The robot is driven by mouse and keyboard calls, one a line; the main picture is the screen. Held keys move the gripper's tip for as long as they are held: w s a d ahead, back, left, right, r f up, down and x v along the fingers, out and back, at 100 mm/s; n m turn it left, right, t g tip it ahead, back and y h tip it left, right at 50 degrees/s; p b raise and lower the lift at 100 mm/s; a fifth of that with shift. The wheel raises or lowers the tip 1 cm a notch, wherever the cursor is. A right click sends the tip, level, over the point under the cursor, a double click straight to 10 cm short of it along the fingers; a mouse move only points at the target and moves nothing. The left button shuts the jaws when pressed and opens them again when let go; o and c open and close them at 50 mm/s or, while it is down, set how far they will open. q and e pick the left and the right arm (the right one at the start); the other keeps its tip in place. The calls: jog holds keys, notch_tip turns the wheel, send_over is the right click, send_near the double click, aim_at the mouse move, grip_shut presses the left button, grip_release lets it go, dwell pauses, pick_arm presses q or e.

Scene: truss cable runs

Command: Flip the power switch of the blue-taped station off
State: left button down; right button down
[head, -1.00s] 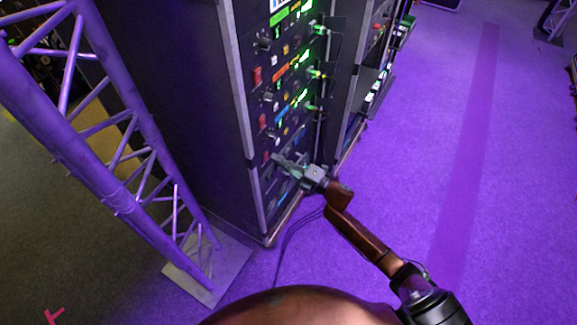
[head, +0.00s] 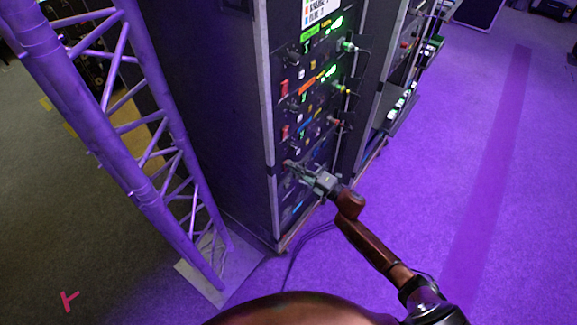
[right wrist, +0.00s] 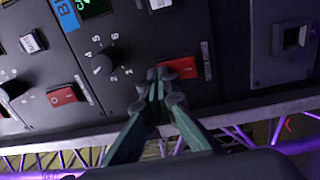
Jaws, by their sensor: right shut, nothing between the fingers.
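The blue-taped station is a dark panel low in the rack; its blue tape (head: 304,125) shows in the head view and at the top of the right wrist view (right wrist: 68,14). Its red rocker switch (right wrist: 182,67) is partly covered by my right gripper (right wrist: 165,75). The shut, empty fingertips are over the switch's left end; contact is hard to tell. In the head view the right gripper (head: 290,164) reaches the panel's lower left. The station's display looks dark in the head view; the wrist view shows only a green-lit edge. My left gripper is not in view.
Another red switch (right wrist: 62,96) and a numbered knob (right wrist: 103,64) are near the fingers. A truss tower (head: 150,170) stands left of the rack. Cables (head: 310,232) lie at the rack's foot. Open floor (head: 440,150) is to the right.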

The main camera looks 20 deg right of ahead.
pick_arm(q)
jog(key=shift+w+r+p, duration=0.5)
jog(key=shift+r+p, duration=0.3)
jog(key=shift+p, duration=0.05)
pick_arm(e)
jog(key=r+v, duration=0.2)
jog(key=v, duration=1.1)
jog(key=shift+s+d+r, duration=0.25)
jog(key=shift+s, duration=0.15)
jog(key=shift+f, duration=0.1)
